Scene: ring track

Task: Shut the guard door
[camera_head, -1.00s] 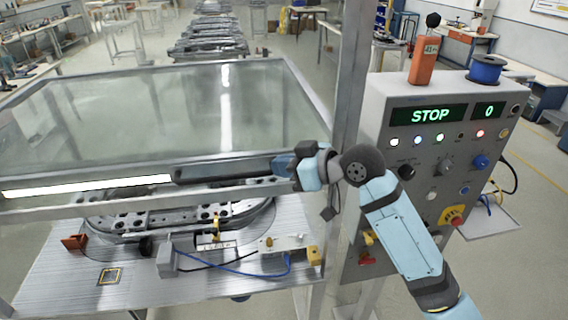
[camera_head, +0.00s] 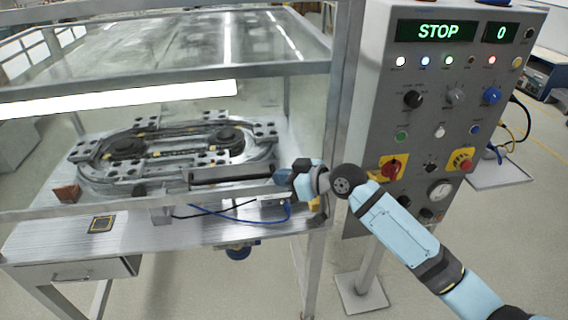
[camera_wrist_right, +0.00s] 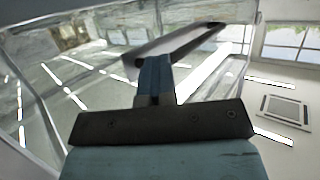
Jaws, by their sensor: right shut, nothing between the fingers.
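The guard door is a clear pane in a grey metal frame; its lower bar (camera_head: 110,208) crosses in front of the ring track (camera_head: 180,148). The pane hangs down across the track's front. I cannot tell whether a gap is left under the bar. A dark handle (camera_head: 235,179) runs along the lower bar's right part. My right gripper (camera_head: 281,176) is shut and empty at the handle's right end. In the right wrist view its fingers (camera_wrist_right: 155,70) are together, against or very near the handle bar (camera_wrist_right: 185,43); contact is unclear. My left gripper is out of view.
A grey post (camera_head: 343,110) stands right of the door. The control box (camera_head: 455,125), with a lit STOP display, several knobs and an emergency button, stands beyond it, close to my right arm. A blue cable (camera_head: 240,217) lies near the table's front edge.

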